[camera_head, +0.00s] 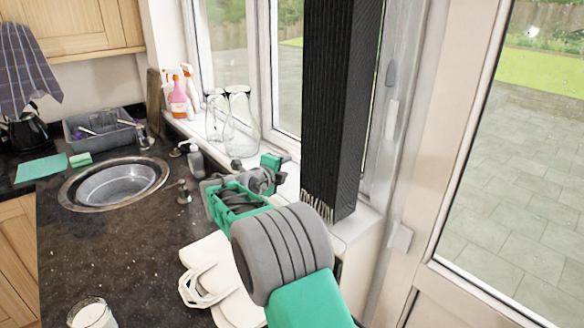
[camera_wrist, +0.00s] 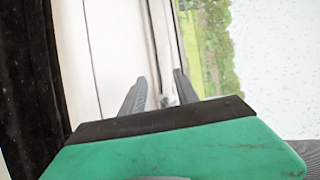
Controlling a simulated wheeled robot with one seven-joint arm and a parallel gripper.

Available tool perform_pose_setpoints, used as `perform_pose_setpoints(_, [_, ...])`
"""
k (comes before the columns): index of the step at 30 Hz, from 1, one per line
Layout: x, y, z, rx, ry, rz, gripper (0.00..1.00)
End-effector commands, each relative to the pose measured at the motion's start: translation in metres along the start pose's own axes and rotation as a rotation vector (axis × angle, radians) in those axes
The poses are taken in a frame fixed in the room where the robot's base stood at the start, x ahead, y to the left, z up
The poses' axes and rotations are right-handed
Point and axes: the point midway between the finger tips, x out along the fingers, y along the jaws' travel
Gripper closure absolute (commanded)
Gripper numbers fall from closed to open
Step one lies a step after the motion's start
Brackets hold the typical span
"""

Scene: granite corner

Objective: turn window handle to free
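The window (camera_head: 220,45) has white frames and stands behind the sink counter. My gripper (camera_head: 275,162) reaches over the sill, close to the lower window frame. In the wrist view, my gripper's two dark fingers (camera_wrist: 160,88) are apart and point at the white frame beside the glass. A small greyish piece (camera_wrist: 168,99) shows between or just behind the fingers. It may be the window handle, but it is too small and partly hidden to be sure. I cannot tell whether the fingers touch it.
A tall black ribbed hanging (camera_head: 340,105) covers part of the window to the right of my gripper. Glass jars (camera_head: 240,125) and spray bottles (camera_head: 180,100) stand on the sill.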

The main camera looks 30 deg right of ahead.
Motion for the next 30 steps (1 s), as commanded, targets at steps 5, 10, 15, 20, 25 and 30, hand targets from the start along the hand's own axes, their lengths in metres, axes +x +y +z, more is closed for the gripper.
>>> perform_pose_setpoints(5, [0.019, -0.005, 0.000, 0.133, 0.023, -0.079, 0.63])
perform_pose_setpoints(10, [0.047, -0.008, 0.002, 0.131, 0.021, -0.076, 0.63])
perform_pose_setpoints(15, [0.078, -0.009, 0.002, 0.130, 0.021, -0.074, 0.63])
perform_pose_setpoints(20, [0.091, -0.010, 0.000, 0.131, 0.020, -0.075, 0.63])
perform_pose_setpoints(25, [0.092, -0.009, 0.000, 0.131, 0.020, -0.075, 0.63])
perform_pose_setpoints(30, [0.091, -0.009, 0.001, 0.131, 0.020, -0.075, 0.73])
